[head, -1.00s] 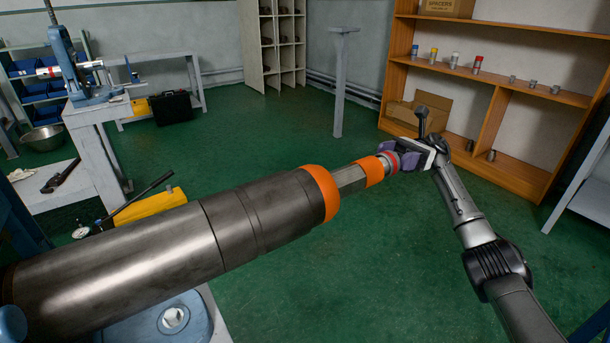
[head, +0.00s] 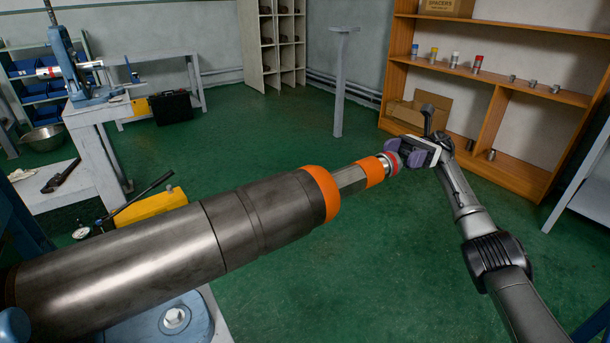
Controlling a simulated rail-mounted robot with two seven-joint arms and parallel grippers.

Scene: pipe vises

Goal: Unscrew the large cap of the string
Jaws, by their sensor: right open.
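The string (head: 130,255) is a thick dark metal cylinder running from the lower left towards the middle. It has an orange band (head: 322,192), a narrower flat-sided neck (head: 350,180) and a second orange band (head: 372,171). At its far end is a metal cap (head: 389,162) with a red ring. My right gripper (head: 402,154) has purple-grey fingers and is open at the cap's end; whether it touches the cap is unclear. My left gripper is not in view.
A blue vise (head: 172,319) is under the string at the lower left. A wooden shelf (head: 500,150) with small coloured caps and a cardboard box stands behind my right arm. A grey post (head: 340,85) stands behind. Green floor is clear around the string's end.

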